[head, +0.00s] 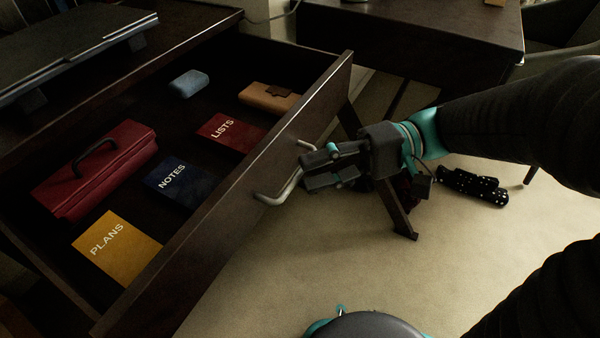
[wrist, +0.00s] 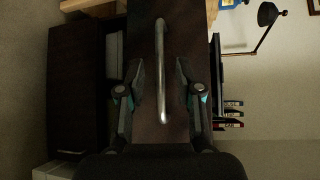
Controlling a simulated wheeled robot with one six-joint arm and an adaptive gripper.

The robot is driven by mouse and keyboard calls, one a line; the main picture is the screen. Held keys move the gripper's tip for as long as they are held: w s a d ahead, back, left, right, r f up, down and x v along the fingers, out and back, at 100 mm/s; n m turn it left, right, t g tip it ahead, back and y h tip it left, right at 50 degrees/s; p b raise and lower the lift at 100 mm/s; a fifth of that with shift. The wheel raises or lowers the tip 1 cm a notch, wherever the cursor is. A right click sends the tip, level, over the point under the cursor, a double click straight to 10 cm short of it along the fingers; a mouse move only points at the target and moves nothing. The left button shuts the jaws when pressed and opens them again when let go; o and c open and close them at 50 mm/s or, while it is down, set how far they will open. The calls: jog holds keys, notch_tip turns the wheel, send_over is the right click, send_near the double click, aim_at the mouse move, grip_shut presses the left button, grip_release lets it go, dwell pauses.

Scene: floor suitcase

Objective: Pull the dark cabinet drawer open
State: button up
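The dark cabinet drawer (head: 215,238) stands well out from the dark cabinet, its inside showing. Its curved metal handle (head: 284,190) is on the front panel. My gripper (head: 306,171) is at the handle in the head view. In the wrist view my gripper (wrist: 161,85) has its fingers apart, one each side of the handle (wrist: 161,60), with a gap on both sides. No finger visibly touches the bar there. The drawer front (wrist: 160,135) fills the middle of the wrist view behind the handle.
The drawer holds a red toolbox-like case (head: 100,172), a yellow PLANS book (head: 117,248), a blue NOTES book (head: 180,184), a red LISTS book (head: 230,132), a tan wallet-like item (head: 270,98) and a grey-blue case (head: 188,83). A dark dotted object (head: 472,187) lies on the open floor.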

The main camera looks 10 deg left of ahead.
jog(key=v, duration=0.8)
jog(key=shift+d, duration=0.15)
jog(key=shift+w, duration=0.1)
jog(key=s+d+f+m+t+h+p, duration=0.1)
jog(key=d+f+m+t+h, duration=0.2)
jog(key=f+h, duration=0.25)
jog(key=d+f+m+t+h+p, duration=0.1)
jog(key=d+f+m+t+h, duration=0.1)
jog(key=d+f+m+h, duration=0.3)
jog(key=s+d+r+n+t+h+p, duration=0.1)
jog(key=d+r+n+t+h+p, duration=0.1)
jog(key=r+t, duration=0.2)
jog(key=s+d+r+n+t+h+p, duration=0.2)
jog(key=r+t+p, duration=0.1)
jog(key=r, duration=0.3)
jog(key=shift+s+d+r+t, duration=0.25)
jog(key=shift+s+t, duration=0.1)
jog(key=shift+t, duration=0.25)
